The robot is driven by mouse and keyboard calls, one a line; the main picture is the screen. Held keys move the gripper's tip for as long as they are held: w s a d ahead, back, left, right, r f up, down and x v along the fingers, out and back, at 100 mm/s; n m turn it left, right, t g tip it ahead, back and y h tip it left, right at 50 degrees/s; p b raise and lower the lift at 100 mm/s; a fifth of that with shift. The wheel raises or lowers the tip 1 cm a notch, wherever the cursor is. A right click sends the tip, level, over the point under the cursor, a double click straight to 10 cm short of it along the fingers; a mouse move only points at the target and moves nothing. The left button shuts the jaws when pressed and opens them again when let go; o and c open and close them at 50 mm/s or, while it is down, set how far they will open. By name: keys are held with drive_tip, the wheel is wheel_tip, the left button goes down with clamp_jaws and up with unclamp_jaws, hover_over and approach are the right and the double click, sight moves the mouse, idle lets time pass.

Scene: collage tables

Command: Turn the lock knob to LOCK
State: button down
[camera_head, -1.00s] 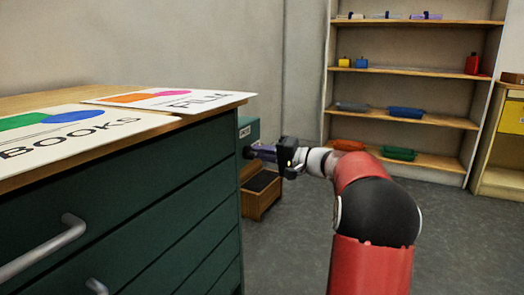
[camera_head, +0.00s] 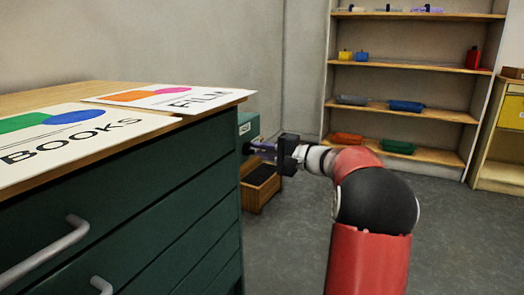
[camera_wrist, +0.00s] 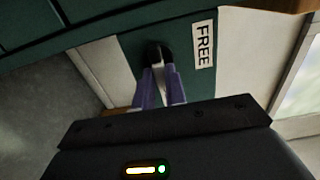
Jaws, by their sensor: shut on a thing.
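In the head view my gripper (camera_head: 257,150) reaches left to a green box (camera_head: 248,124) just past the cabinet corner. The knob is too small there to make out its pointing. No LOCK label is visible.
The green drawer cabinet (camera_head: 130,190) with metal handles fills the left, with BOOKS (camera_head: 75,140) and FILM (camera_head: 180,97) boards on top. A wooden crate (camera_head: 258,190) stands below my gripper. Shelves (camera_head: 420,66) with coloured bins are behind. The floor at right is clear.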

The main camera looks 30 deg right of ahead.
drive_tip(key=c, duration=1.4)
unclamp_jaws()
drive_tip(key=shift+c, duration=0.2)
drive_tip(key=shift+s+d, duration=0.1)
drive_tip(key=v, duration=0.7)
drive_tip(key=shift+s+d, duration=0.2)
drive_tip(key=shift+s, duration=0.05)
